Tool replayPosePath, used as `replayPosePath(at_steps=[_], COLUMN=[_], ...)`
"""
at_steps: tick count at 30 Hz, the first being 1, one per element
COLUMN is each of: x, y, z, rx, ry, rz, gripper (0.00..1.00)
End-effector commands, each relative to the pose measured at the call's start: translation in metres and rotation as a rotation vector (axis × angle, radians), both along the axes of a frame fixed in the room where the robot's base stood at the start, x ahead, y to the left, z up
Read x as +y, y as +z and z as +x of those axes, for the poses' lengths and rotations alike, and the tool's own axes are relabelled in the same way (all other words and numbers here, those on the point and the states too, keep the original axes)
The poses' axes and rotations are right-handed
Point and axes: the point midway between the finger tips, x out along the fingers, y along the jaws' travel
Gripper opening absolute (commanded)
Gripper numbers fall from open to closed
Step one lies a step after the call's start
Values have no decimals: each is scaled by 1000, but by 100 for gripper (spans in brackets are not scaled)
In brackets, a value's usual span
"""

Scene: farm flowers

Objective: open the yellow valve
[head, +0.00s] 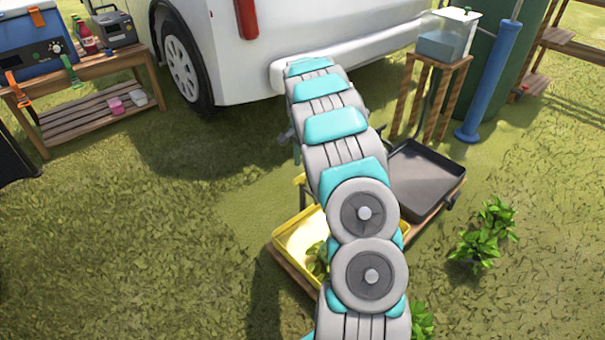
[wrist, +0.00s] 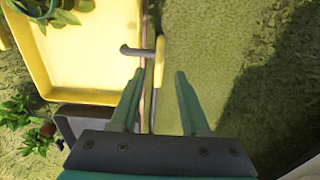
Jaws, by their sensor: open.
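The yellow valve shows in the wrist view as a yellow lever (wrist: 160,62) joined to a dark grey stem (wrist: 135,51), beside a thin upright pipe or rail. My gripper (wrist: 160,76) is open and empty, with one finger on each side of the lever's lower end in the picture. The lever's tip lies roughly between the fingertips; I cannot tell how far apart in depth they are. No contact shows. In the head view my arm covers most of this area, and the gripper is mostly hidden behind it.
A yellow tray (head: 291,238) with a plant and a dark grey tray (head: 424,177) stand around my arm. A white vehicle (head: 330,30) is behind. A wooden stand (head: 437,62) bears a clear water container (head: 447,38). The grass at left is mostly clear.

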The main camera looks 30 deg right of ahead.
Motion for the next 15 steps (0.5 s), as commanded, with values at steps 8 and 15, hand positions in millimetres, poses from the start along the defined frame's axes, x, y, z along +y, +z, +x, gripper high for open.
replayPosePath(at_steps=[8,15], x=[0,0], y=[-40,-43], z=[-1,-1], rx=[3,1], ry=[-1,0], rz=[2,1], gripper=[46,46])
